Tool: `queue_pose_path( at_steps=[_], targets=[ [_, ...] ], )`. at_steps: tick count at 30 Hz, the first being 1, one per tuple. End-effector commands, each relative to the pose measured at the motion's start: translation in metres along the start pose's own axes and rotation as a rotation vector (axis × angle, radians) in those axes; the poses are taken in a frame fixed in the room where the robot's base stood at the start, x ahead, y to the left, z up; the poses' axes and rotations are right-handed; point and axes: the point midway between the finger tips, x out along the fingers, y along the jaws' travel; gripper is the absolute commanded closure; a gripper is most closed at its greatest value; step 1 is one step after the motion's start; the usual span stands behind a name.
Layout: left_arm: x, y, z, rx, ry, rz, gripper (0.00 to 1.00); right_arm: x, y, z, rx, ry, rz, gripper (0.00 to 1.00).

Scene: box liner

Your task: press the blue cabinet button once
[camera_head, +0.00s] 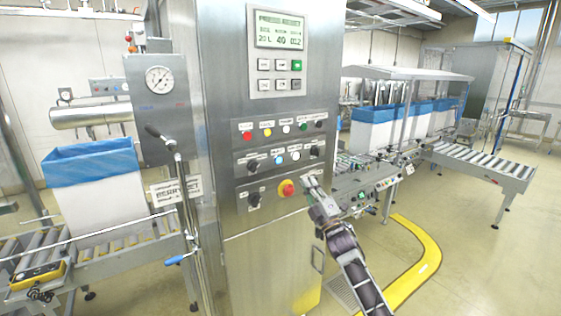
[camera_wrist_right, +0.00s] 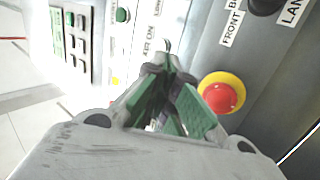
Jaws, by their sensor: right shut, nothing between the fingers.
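The blue button (camera_head: 279,160) is on the middle row of the steel cabinet's (camera_head: 268,215) front panel, beside a white button (camera_head: 295,156). My right gripper (camera_head: 312,182) is shut and empty. In the head view it shows to the right of and below the blue button, apart from it in the picture. In the right wrist view my shut green-and-black fingers (camera_wrist_right: 170,85) point toward the panel. I cannot make out the blue button in that view; the fingers cover part of the panel. My left gripper is not in view.
A red emergency stop on a yellow ring (camera_head: 287,188) sits close to my right gripper; it also shows right of the fingers in the wrist view (camera_wrist_right: 220,96). Black knobs (camera_head: 254,200) and other buttons surround it. Conveyors with blue-lined boxes (camera_head: 95,190) flank the cabinet.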

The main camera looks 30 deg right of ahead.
Motion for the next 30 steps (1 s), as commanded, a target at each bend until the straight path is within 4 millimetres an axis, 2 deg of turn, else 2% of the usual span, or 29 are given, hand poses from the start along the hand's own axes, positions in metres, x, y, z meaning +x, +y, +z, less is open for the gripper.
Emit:
queue_pose_path(
  at_steps=[4, 11, 30],
  targets=[
    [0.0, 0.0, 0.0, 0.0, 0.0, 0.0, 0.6, 0.004, 0.03, -0.018, -0.135, 0.046, 0.071, 1.0],
    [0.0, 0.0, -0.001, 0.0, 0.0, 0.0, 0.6, 0.005, 0.057, -0.038, -0.339, 0.087, 0.158, 1.0],
    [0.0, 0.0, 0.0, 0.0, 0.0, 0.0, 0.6, -0.001, 0.074, -0.056, -0.835, 0.09, 0.289, 1.0]
  ],
)
